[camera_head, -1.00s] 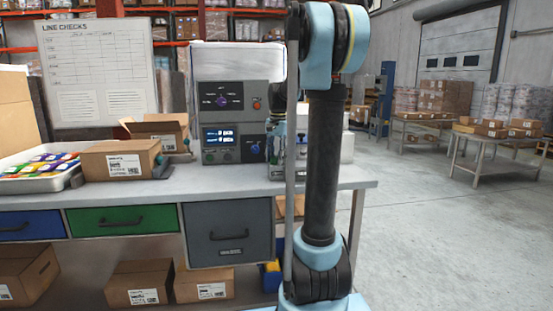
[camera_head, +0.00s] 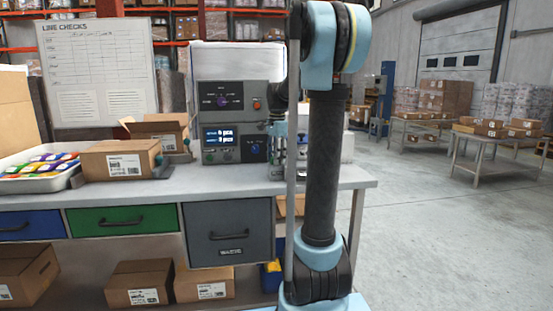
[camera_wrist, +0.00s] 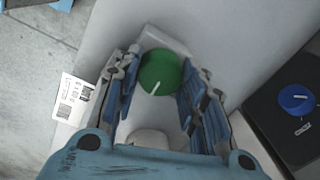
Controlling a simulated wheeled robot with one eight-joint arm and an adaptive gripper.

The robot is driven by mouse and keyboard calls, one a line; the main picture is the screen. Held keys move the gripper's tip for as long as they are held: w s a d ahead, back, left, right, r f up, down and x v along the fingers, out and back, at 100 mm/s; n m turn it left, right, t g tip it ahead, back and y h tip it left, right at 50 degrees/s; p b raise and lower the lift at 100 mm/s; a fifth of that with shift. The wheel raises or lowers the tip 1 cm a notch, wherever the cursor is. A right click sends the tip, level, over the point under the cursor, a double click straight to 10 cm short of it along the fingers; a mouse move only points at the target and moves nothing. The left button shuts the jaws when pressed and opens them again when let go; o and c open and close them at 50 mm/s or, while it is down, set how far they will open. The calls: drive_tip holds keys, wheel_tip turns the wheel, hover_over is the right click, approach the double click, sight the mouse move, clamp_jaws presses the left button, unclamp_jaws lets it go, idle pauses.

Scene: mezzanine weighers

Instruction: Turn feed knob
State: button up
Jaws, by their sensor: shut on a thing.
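A round green knob (camera_wrist: 158,72) with a white pointer line shows in the wrist view. My gripper (camera_wrist: 156,88) has its blue fingers on both sides of the green knob and is shut on it. The green knob is not clearly seen in the head view, where my gripper (camera_head: 279,150) is at the right side of the grey control unit (camera_head: 240,90). A blue knob (camera_wrist: 295,98) with a white line sits on a dark panel to the right in the wrist view. It also shows on the unit's front in the head view (camera_head: 255,148), left of my gripper.
The unit has a purple knob (camera_head: 222,102), an orange-red button (camera_head: 257,104) and a lit display (camera_head: 218,137) with piece counts. Boxes (camera_head: 120,160) and a tray (camera_head: 20,182) stand on the bench left of it. Open floor lies right of the bench.

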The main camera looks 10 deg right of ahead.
drive_tip(key=o, duration=1.1)
drive_tip(key=shift+r, duration=0.1)
drive_tip(key=r, duration=1.1)
drive_tip(key=shift+s+d+r, duration=0.1)
drive_tip(key=shift+s+r, duration=0.1)
drive_tip(key=shift+r, duration=0.15)
